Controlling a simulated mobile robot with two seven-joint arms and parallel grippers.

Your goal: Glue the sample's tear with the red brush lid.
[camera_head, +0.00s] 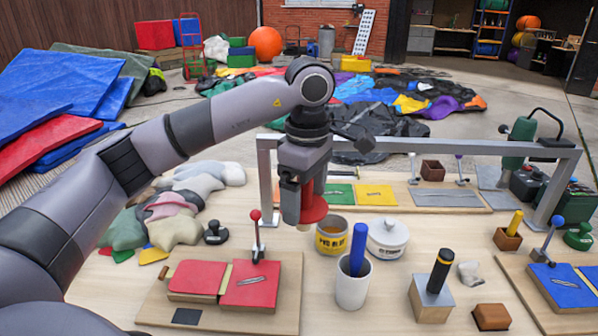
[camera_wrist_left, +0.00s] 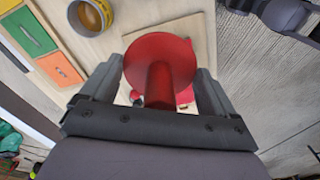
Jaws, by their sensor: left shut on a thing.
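My left gripper (camera_head: 304,214) is shut on the red brush lid (camera_head: 315,206), held in the air above the table, between the red sample and the glue tin. In the left wrist view the lid's red disc (camera_wrist_left: 160,58) and stem sit between the fingers. Its brush end is mostly hidden; a pale tip shows below it in the head view.
A red-knobbed lever (camera_head: 257,232) stands at the sample's back edge. A white cup (camera_head: 352,290) with a blue-handled tool and a white lidded tub (camera_head: 388,238) stand right of the board. A metal frame (camera_head: 470,146) spans behind.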

